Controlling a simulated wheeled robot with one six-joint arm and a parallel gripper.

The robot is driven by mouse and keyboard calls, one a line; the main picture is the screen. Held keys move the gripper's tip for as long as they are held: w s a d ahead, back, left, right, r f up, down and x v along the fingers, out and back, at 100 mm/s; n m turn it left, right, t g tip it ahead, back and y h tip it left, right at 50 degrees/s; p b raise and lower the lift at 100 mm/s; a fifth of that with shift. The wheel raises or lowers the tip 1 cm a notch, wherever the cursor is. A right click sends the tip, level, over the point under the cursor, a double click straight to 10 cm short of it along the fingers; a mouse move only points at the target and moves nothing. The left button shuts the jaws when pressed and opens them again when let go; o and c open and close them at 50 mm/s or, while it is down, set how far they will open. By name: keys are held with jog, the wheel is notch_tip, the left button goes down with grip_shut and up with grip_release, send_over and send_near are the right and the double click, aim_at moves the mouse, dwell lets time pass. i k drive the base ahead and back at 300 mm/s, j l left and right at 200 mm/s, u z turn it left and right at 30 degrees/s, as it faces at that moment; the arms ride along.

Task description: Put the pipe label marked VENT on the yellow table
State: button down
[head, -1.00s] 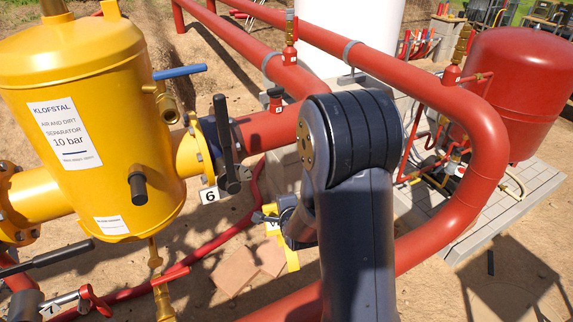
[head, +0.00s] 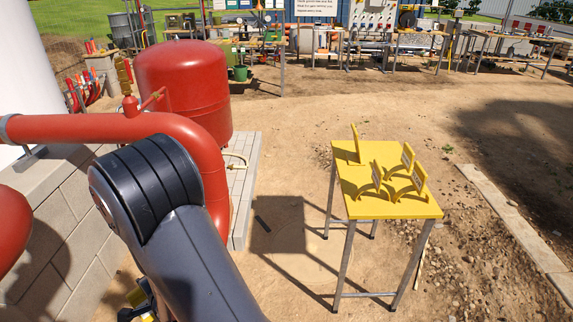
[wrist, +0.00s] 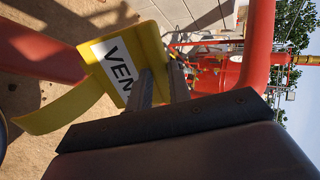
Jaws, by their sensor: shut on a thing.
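My gripper (wrist: 160,80) is shut on the yellow pipe label marked VENT (wrist: 88,62). In the wrist view its white plate reads "VEN", with the last letter hidden by a finger, and a curved yellow strip reaches to the lower left. In the head view my gripper is mostly hidden behind my arm at the bottom left, where a bit of yellow (head: 137,297) shows. The yellow table (head: 400,209) stands right of centre in the head view, well apart from my gripper. Several yellow labels (head: 376,176) stand on its top.
A thick red pipe (head: 70,128) and a red tank (head: 183,85) are on the left, beside a block plinth (head: 62,240). Open dirt lies between plinth and table. A kerb (head: 510,215) runs along the right. Workbenches (head: 415,42) line the back.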

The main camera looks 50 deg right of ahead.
aim_at(377, 152)
jog(key=l+z, duration=0.1)
jog(key=z, duration=1.45)
jog(key=i+z, duration=0.1)
jog(key=z, duration=0.3)
jog(key=i+j+z, duration=0.1)
jog(key=z, duration=0.3)
jog(key=j+z, duration=0.1)
jog(key=z, duration=0.25)
jog(key=i+j+z, duration=0.1)
jog(key=z, duration=0.3)
jog(key=i+j+z, duration=0.15)
jog(key=j+z, duration=0.2)
jog(key=i+j+z, duration=0.1)
jog(key=j+z, duration=0.2)
jog(key=j, duration=0.25)
jog(key=i+j+z, duration=0.1)
jog(key=j+z, duration=0.25)
jog(key=j, duration=0.1)
